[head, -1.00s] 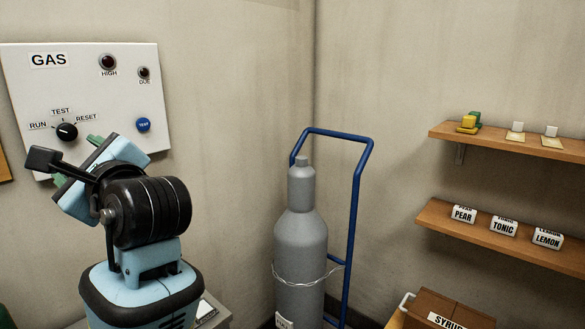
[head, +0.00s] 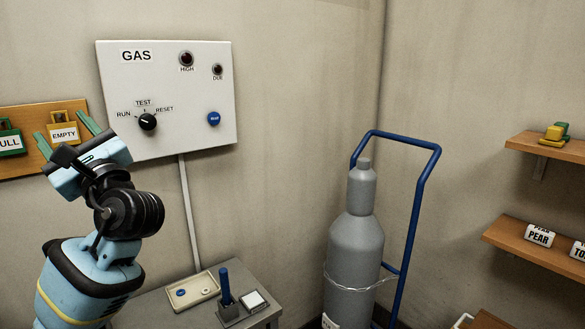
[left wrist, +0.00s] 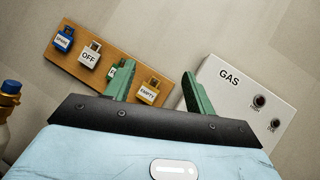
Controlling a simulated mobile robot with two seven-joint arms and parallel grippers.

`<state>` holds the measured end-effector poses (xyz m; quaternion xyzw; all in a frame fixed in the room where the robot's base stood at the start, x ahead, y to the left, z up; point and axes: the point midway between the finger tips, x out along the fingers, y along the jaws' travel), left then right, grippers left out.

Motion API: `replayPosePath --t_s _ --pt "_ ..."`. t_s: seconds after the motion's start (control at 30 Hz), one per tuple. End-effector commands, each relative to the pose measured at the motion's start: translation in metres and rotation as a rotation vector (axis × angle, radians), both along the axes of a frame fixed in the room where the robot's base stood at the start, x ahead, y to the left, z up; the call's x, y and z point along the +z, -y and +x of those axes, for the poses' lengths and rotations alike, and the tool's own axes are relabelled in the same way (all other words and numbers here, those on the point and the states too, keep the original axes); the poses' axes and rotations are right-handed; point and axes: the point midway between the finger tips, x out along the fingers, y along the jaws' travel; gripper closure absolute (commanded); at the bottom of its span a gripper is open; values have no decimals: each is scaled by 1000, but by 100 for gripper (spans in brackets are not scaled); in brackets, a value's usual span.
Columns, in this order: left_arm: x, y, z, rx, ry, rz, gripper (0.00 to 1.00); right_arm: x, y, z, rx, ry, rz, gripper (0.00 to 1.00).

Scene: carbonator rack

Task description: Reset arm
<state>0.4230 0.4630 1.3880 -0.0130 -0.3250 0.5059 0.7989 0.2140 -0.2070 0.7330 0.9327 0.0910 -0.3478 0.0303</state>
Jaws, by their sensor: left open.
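My left arm comes in from the left in the head view. Its left gripper (head: 66,131) is raised in front of the wall, left of the gas panel (head: 180,146), with its green fingers spread apart and nothing between them. My right gripper is not in view.
A wooden board (head: 78,108) with padlock-like tags hangs behind the gripper. A grey table (head: 150,308) holds a cream tray (head: 170,303) and a blue-handled item (head: 225,287). A grey gas cylinder (head: 355,250) stands on a blue trolley (head: 415,215). Wooden shelves (head: 520,250) are at right.

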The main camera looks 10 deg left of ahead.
Motion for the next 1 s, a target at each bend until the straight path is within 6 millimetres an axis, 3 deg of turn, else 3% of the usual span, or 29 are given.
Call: replayPosePath --t_s 0.27,0.4,0.53,0.67,0.77,0.87,1.0 --pt "-111 13 60 -361 -58 -123 45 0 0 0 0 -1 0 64" --pt "-198 25 80 -582 -82 -298 45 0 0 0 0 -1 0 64" --pt "-281 40 82 -756 -87 -525 45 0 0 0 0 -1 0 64" --pt "-363 56 67 -876 -69 -795 45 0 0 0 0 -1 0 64" --pt "-424 69 44 -925 -39 -1030 45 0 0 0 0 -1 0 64" --pt "-480 83 13 -936 11 -1279 45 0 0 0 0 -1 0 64" --pt "-548 101 -43 -872 117 -1640 45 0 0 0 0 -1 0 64"
